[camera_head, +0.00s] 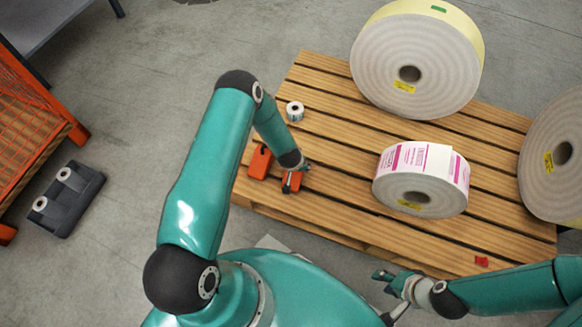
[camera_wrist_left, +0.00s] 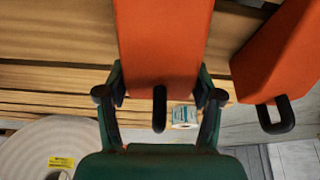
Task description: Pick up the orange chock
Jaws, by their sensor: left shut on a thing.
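Two orange chocks with black loop handles are at the left end of the wooden pallet (camera_head: 330,190). My left gripper (camera_head: 300,170) is shut on one chock (camera_head: 291,183), partly hidden by the hand. In the left wrist view this chock (camera_wrist_left: 162,40) sits between the two fingers of the left gripper (camera_wrist_left: 160,92), with its black handle towards the palm. The other chock (camera_head: 260,162) is close beside it, and also shows at the right of the wrist view (camera_wrist_left: 280,50). I cannot tell whether the held chock touches the pallet. My right gripper (camera_head: 383,296) is open and empty at the pallet's front edge.
A small label roll (camera_head: 295,111) lies behind the chocks. A pink-printed roll (camera_head: 420,182) and large white rolls (camera_head: 385,65) (camera_head: 555,150) are further right on the pallet. A small red piece (camera_head: 481,261) lies near the front. A dark case (camera_head: 68,198) is on the floor at left.

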